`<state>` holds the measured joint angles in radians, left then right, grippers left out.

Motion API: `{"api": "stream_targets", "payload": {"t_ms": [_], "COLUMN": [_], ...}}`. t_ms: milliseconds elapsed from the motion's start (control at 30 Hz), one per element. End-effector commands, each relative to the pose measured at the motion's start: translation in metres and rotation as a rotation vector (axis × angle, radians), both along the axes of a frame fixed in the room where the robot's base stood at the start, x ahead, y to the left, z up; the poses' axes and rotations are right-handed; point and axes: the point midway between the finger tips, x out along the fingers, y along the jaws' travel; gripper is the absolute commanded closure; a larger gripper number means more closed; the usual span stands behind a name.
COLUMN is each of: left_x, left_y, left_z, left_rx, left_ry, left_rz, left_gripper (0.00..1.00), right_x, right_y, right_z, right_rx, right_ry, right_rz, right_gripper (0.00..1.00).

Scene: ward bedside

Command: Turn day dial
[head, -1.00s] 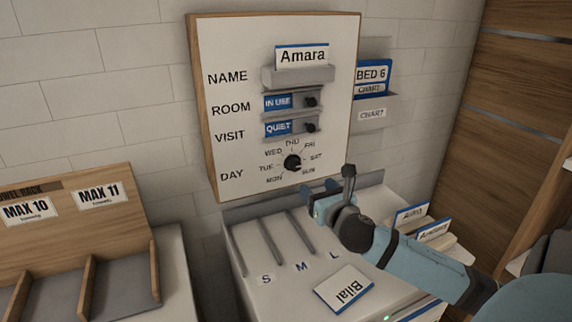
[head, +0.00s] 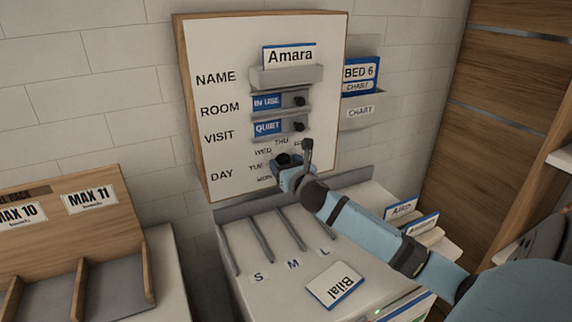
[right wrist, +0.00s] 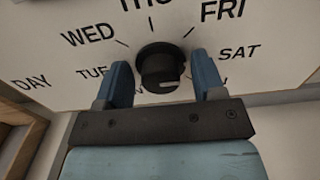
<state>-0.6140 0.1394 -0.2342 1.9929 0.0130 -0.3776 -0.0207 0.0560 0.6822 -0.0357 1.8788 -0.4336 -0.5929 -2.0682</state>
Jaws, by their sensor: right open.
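The day dial (head: 284,159) is a black round knob low on the white board, ringed by day names. In the right wrist view the dial (right wrist: 160,60) sits between the two blue fingers of my right gripper (right wrist: 163,68). The fingers are open, one on each side, with a gap visible around the knob. A pale mark on the knob lies on its lower side; the labels there are partly hidden by the fingers. In the head view my right gripper (head: 290,172) covers part of the dial and its right-hand labels. My left gripper is not in view.
Above the dial are the VISIT slider (head: 298,127), the ROOM slider (head: 299,101) and the Amara name card (head: 289,56). A chart holder (head: 362,110) is right of the board. Below lies a Bilal card (head: 335,286) on a white slotted unit (head: 262,300).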

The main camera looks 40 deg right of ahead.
Motion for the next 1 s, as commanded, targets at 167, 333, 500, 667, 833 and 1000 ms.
{"api": "stream_targets", "payload": {"t_ms": [167, 333, 500, 667, 833, 1000], "left_x": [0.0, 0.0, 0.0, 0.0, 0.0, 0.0], "left_y": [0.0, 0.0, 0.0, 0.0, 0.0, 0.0], "left_z": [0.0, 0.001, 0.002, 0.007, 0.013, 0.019], "left_rx": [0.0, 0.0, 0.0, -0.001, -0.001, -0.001], "left_ry": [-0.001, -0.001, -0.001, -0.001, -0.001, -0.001], "left_rz": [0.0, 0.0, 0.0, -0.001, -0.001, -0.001], "left_gripper": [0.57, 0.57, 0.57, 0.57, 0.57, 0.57], "right_x": [0.0, 0.0, 0.0, -0.001, -0.001, -0.001], "right_y": [0.0, 0.0, 0.0, 0.0, -0.001, -0.001], "right_z": [0.0, 0.0, 0.0, 0.001, 0.001, 0.001], "right_rx": [0.0, 0.0, 0.018, 0.078, 0.191, 0.33], "right_ry": [0.0, 0.0, -0.006, -0.024, -0.058, -0.104], "right_rz": [0.0, 0.0, 0.0, 0.0, -0.001, 0.0], "right_gripper": [0.53, 0.69, 0.69, 0.69, 0.69, 0.69]}}
